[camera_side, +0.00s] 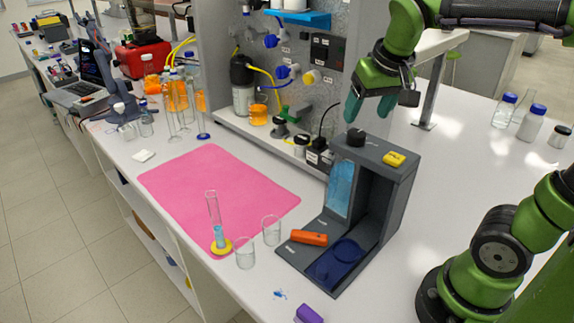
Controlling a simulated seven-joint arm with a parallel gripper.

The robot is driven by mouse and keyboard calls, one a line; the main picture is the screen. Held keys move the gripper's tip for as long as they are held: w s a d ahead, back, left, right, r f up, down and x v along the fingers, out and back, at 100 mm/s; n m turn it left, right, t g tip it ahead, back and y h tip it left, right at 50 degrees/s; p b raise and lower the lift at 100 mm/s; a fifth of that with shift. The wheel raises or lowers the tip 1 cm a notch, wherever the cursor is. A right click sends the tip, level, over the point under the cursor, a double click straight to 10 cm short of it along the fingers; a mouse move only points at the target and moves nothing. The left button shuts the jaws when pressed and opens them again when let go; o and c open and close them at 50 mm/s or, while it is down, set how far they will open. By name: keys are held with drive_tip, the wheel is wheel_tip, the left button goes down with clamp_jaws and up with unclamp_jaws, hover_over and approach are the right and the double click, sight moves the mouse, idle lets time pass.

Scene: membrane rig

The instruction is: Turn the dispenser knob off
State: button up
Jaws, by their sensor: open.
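The dispenser (398,190) is a dark grey open-fronted stand at the right of centre. On its top are a black round knob (356,137) and a yellow block (394,159). A light blue translucent panel (341,188) shows inside it, and a dark blue round disc (347,251) lies on its base. An orange piece (309,238) lies at the base's left. My gripper (369,105) is green, points down and is open and empty. In the picture its fingers are just above the knob, apparently apart from it. The knob's setting is too small to read.
A pink mat (190,192) lies left of the dispenser, with a glass cylinder (217,225) and beakers (245,253) nearby. A pegboard panel (285,85) with valves and tubes stands behind. Bottles (532,122) stand at far right. A purple object (308,314) lies at the front edge.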

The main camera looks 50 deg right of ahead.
sight(357, 133)
drive_tip(key=x, duration=0.6)
drive_tip(key=shift+w+f, duration=0.15)
drive_tip(key=shift+c, duration=0.2)
drive_tip(key=c, duration=1)
drive_tip(key=shift+d+n, duration=0.1)
drive_tip(key=shift+n, duration=0.2)
drive_tip(key=n, duration=0.2)
drive_tip(key=n+y, duration=0.1)
drive_tip(key=n, duration=0.1)
drive_tip(key=shift+d+t+y, duration=0.1)
drive_tip(key=shift+t+y, duration=0.2)
drive_tip(key=shift+t, duration=0.1)
drive_tip(key=n+y, duration=0.2)
drive_tip(key=n, duration=0.3)
drive_tip(key=shift+d, duration=0.15)
drive_tip(key=shift+n, duration=0.3)
